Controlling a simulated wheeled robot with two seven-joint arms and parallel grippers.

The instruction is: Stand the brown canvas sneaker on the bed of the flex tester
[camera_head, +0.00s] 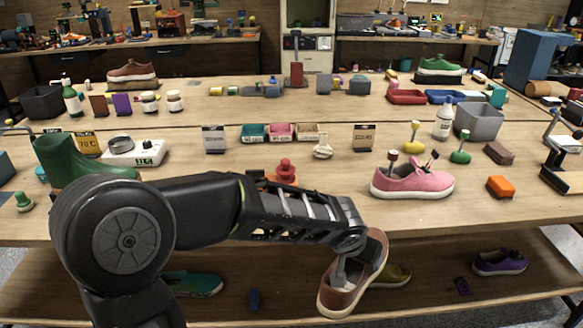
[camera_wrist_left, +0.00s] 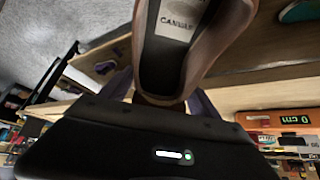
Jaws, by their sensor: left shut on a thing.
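The brown canvas sneaker (camera_head: 371,262) hangs in front of the table's front edge, tilted steeply with its toe low. Its white sole edge faces down and left. My left gripper (camera_head: 347,262) is shut on it near the opening. In the left wrist view the sneaker (camera_wrist_left: 225,30) fills the top middle, with a pale label reading "CANVAS" inside. The fingertips are largely hidden by the sneaker there. I cannot clearly make out which device is the flex tester. My right gripper is not in view.
A pink sneaker (camera_head: 412,181) stands on the front table, with an orange block (camera_head: 500,187) to its right. A red stacked piece (camera_head: 286,172) sits behind my left arm. A green boot (camera_head: 75,160) is at left. The lower shelf (camera_head: 430,300) holds more shoes.

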